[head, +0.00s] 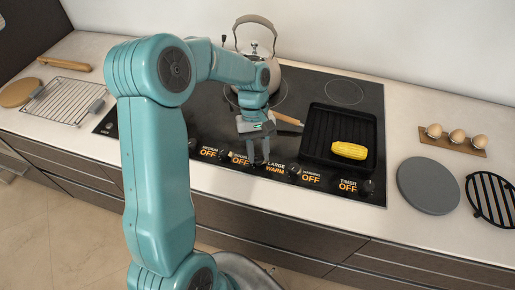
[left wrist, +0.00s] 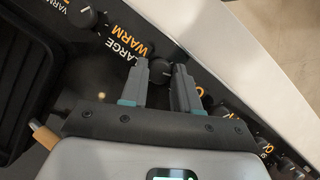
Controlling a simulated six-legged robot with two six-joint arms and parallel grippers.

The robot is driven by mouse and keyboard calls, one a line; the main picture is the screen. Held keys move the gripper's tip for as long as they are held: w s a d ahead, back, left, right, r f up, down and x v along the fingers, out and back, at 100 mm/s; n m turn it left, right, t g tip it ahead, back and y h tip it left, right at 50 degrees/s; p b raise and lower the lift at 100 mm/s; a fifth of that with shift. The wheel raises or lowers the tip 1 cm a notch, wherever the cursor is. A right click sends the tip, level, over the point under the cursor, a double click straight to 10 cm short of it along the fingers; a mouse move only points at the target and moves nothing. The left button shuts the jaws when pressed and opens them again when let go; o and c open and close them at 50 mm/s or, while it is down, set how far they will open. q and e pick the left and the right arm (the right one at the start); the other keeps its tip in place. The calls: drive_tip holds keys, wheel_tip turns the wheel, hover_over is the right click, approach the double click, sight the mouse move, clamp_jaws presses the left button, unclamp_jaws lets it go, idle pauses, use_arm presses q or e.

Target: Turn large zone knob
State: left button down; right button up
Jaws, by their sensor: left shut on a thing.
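The black stove panel has a row of knobs along its front edge with orange labels. My left gripper (head: 258,158) points down at the front of the stove, at the label that reads LARGE WARM (head: 275,168). In the left wrist view the dark, round large zone knob (left wrist: 160,68) sits between the two grey fingertips (left wrist: 161,76), beside the same label. The gripper is shut on this knob. In the head view the fingers hide the knob. My right gripper is not in view.
The neighbouring labels read OFF. A black pan (head: 318,130) with a yellow corn cob (head: 349,150) stands right of the gripper. A kettle (head: 256,58) stands behind my arm. Eggs on a board (head: 451,143), a grey disc (head: 428,185) and a wire rack (head: 62,100) lie on the counter.

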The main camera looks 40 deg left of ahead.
use_arm(q)
drive_tip(key=m, duration=0.2)
drive_tip(key=m+y, duration=0.1)
drive_tip(key=m+g, duration=0.1)
drive_tip(key=m, duration=0.1)
drive_tip(key=shift+w+d+m+y+p, duration=0.1)
drive_tip(key=shift+w+m+y+p, duration=0.2)
drive_tip(key=shift+y, duration=0.1)
drive_tip(key=shift+d+m+g+y, duration=0.1)
drive_tip(key=shift+m+g+y, duration=0.2)
drive_tip(key=shift+m, duration=0.7)
drive_tip(key=shift+d+m+g+y, duration=0.1)
drive_tip(key=shift+m+y, duration=0.3)
drive_tip(key=shift+m, duration=0.6)
drive_tip(key=c, duration=0.8)
unclamp_jaws()
drive_tip(key=v, duration=1.6)
drive_tip(key=shift+r, duration=0.2)
drive_tip(key=shift+w, duration=0.1)
